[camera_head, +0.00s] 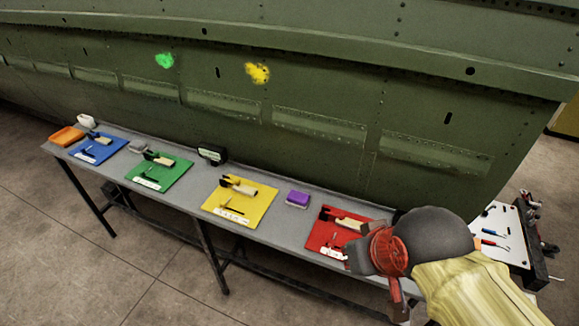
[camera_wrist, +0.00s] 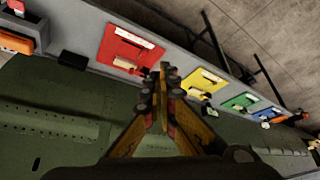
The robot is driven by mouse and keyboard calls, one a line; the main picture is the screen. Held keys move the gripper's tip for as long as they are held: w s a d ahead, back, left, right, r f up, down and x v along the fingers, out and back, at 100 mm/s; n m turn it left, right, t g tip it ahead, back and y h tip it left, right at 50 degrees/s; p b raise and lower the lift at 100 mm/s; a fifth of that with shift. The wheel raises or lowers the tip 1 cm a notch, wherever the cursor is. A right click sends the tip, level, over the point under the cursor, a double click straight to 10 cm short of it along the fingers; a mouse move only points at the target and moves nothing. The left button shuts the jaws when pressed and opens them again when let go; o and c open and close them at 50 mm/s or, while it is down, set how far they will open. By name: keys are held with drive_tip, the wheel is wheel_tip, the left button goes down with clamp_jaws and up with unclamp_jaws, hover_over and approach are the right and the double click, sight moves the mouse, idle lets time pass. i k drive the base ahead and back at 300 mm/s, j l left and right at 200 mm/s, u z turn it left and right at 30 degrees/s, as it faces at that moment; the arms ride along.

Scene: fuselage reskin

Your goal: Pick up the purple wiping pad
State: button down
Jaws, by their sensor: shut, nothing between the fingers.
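The purple wiping pad (camera_head: 298,199) lies on the grey table between the yellow mat (camera_head: 239,202) and the red mat (camera_head: 338,231) in the head view. I cannot make it out in the wrist view, where my fingers may cover it. My gripper (camera_wrist: 165,70) is shut and empty in the wrist view, its tips pointing towards the table between the red mat and the yellow mat. In the head view my arm reaches in at the lower right, over the right end of the red mat and apart from the pad.
Tools lie on the blue (camera_head: 98,148), green (camera_head: 160,171), yellow and red mats along the narrow table (camera_head: 205,175). A grey-white block (camera_head: 138,146) and a dark box (camera_head: 212,155) stand there too. The green fuselage (camera_head: 330,90), with green and yellow patches, rises behind.

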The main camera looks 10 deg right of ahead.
sight(295, 198)
drive_tip(key=i+j, duration=0.75)
drive_tip(key=i, duration=0.1)
